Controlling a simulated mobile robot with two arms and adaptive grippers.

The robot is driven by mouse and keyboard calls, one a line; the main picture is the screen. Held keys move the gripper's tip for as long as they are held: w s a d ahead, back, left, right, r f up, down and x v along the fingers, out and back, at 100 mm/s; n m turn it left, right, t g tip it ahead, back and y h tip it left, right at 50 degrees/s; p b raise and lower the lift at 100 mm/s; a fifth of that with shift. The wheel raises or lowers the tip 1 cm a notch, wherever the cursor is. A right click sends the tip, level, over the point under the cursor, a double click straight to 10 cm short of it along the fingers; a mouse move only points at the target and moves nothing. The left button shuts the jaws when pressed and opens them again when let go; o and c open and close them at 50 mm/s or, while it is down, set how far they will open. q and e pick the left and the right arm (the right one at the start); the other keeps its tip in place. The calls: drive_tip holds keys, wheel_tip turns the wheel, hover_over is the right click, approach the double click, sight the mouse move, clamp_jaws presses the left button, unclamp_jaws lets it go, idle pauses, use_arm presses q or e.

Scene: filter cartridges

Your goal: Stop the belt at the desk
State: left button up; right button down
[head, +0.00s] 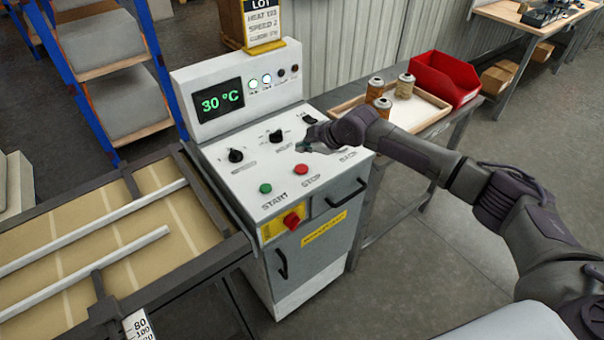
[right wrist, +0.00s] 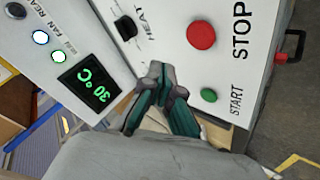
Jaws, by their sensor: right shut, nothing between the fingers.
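The white control desk (head: 250,172) stands beside the belt (head: 120,240). Its red STOP button (head: 301,169) is on the sloped top, right of the green START button (head: 265,188). My right gripper (head: 303,146) is over the desk top, behind the STOP button and apart from it. In the right wrist view its fingers (right wrist: 165,80) are shut and empty; the red STOP button (right wrist: 201,36) and green START button (right wrist: 208,95) are both uncovered. The display (head: 221,101) reads 30 °C, with two lamps lit beside it. My left gripper is not in view.
Black knobs (head: 236,155) sit on the desk top behind the buttons. A red switch on yellow (head: 291,219) is on the desk front. To the right, a table holds a wooden tray (head: 428,105) with cartridges and a red bin (head: 443,78).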

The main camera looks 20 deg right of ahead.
sight(303, 169)
wheel_tip(303, 169, down, 4)
drive_tip(key=shift+w+a+f+b, duration=0.1)
drive_tip(key=shift+w+a+b, duration=0.05)
drive_tip(key=shift+b, duration=0.9)
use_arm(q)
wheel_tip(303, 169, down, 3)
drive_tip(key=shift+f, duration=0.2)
use_arm(e)
drive_tip(key=shift+f, duration=0.3)
drive_tip(key=shift+f, duration=0.1)
use_arm(q)
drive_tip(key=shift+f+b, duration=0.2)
drive_tip(key=shift+b, duration=0.1)
use_arm(e)
drive_tip(key=shift+f, duration=0.3)
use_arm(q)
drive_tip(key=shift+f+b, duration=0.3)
use_arm(e)
drive_tip(key=shift+f, duration=0.5)
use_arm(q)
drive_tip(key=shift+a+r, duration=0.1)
use_arm(e)
drive_tip(key=shift+r, duration=0.1)
use_arm(q)
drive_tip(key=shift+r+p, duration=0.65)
drive_tip(key=shift+p, duration=0.1)
use_arm(e)
drive_tip(key=shift+r, duration=0.8)
